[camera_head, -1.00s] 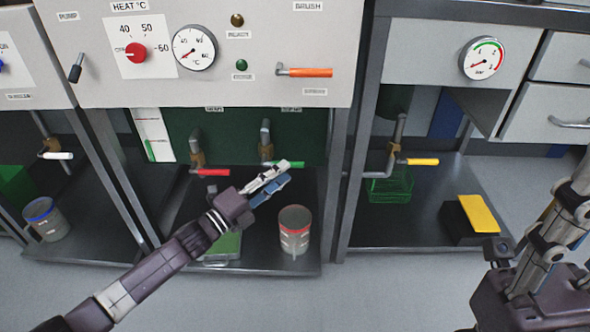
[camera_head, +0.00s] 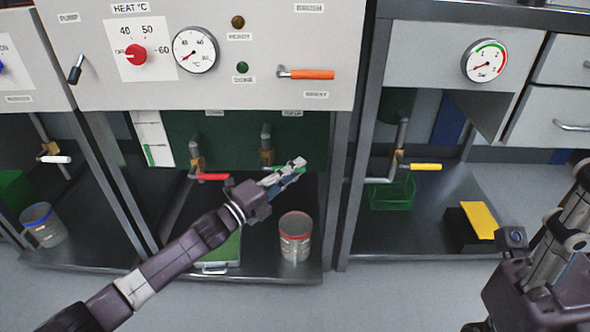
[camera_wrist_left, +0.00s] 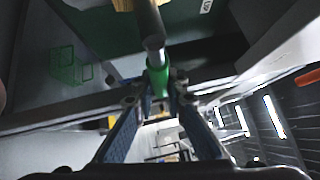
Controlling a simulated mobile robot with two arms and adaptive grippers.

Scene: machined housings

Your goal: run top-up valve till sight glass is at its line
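The top-up valve has a green handle (camera_head: 290,169) under the green panel, left of my left gripper's tips in depth order unclear in the head view. In the left wrist view the green handle (camera_wrist_left: 158,78) lies between the two fingertips of my left gripper (camera_wrist_left: 159,92). The fingers are close on both sides; whether they press on it cannot be told. My left gripper (camera_head: 295,170) hides part of the handle in the head view. The sight glass (camera_head: 153,138) is a white strip with green low down. My right gripper (camera_head: 568,225) is partly cropped at the right edge.
A red-handled valve (camera_head: 212,177) is close left of the green one. A yellow-handled valve (camera_head: 426,167) is to the right, beyond a cabinet post (camera_head: 345,190). Free floor lies in front.

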